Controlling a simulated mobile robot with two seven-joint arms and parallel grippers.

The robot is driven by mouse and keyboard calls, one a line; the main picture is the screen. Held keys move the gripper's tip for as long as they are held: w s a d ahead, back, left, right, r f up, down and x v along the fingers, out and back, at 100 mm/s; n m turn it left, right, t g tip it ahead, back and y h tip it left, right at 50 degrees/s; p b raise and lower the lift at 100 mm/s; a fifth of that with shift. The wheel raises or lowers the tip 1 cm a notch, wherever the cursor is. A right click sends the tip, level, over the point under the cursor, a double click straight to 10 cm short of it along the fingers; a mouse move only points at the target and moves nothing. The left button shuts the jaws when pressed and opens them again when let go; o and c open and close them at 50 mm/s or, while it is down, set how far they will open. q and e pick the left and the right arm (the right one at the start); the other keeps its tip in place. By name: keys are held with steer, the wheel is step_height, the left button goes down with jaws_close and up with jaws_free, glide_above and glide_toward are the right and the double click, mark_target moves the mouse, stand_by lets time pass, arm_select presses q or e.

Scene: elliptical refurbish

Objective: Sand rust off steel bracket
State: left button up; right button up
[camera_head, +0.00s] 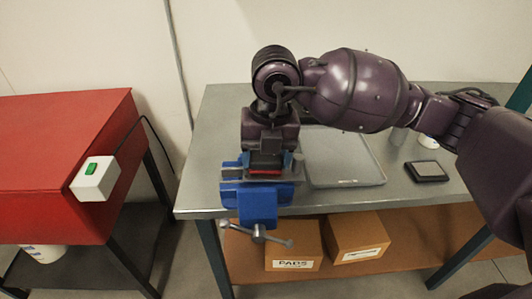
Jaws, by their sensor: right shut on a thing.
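My right gripper (268,152) reaches in from the right, points down over the blue vise (258,206) and is shut on a small dark block with a red lower edge (265,171). This looks like a sanding block. It sits low over the vise jaws; I cannot tell whether it touches what is beneath. A thin grey metal edge (290,179) shows at the jaws and may be the steel bracket; most of it is hidden by the block and gripper, and no rust can be made out. My left gripper is not in view.
The vise sits at the front edge of the grey workbench (222,120). A shallow grey tray (345,172) and a dark flat pad (427,171) lie to its right. Cardboard boxes (357,238) stand on the lower shelf. A red cabinet (50,180) with a green-button switch box (94,178) stands left.

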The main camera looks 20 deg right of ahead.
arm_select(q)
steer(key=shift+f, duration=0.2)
arm_select(e)
steer(key=shift+f, duration=0.45)
steer(key=shift+d, duration=0.1)
steer(key=shift+s+d, duration=0.15)
steer(key=shift+d, duration=0.3)
steer(key=shift+s+d, duration=0.1)
steer(key=shift+d, duration=0.45)
steer(key=shift+s+d+p, duration=0.35)
steer(key=shift+d, duration=0.45)
steer(key=shift+w+a+r, duration=0.1)
steer(key=shift+w+a, duration=0.1)
steer(key=shift+a, duration=0.5)
steer(key=shift+c, duration=0.3)
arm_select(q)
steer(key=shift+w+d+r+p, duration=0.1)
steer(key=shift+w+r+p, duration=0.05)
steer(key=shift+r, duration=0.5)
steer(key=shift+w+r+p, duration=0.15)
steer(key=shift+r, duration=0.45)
arm_select(e)
steer(key=shift+w+a+r, duration=0.1)
steer(key=shift+w+a, duration=0.05)
steer(key=shift+a, duration=0.45)
steer(key=shift+w+a, duration=0.15)
steer(key=shift+a, duration=0.4)
